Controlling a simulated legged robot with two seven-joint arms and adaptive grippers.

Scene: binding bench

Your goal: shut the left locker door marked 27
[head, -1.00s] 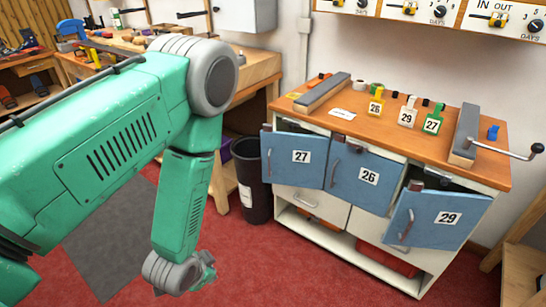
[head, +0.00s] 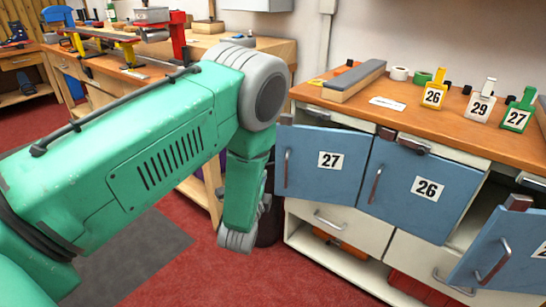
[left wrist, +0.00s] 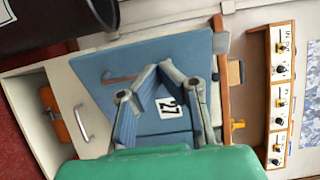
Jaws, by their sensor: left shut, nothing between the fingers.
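The blue locker door marked 27 (head: 318,182) is the left one of the bench's doors and stands ajar, with a dark gap above its top edge. Its handle (head: 286,168) is near its left edge. In the left wrist view the door (left wrist: 180,60) fills the middle, turned sideways, with its 27 label (left wrist: 169,108) partly behind a finger. My left gripper (left wrist: 158,68) is shut and empty in front of the door face; I cannot tell whether it touches. In the head view the arm hides most of it. My right gripper is in neither view.
Door 26 (head: 415,200) is beside it, and door 29 (head: 505,250) stands open at right. The wooden bench top (head: 400,118) holds numbered tags and a long grey-topped block (head: 355,82). A dark bin (head: 268,228) is behind my arm, left of the cabinet.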

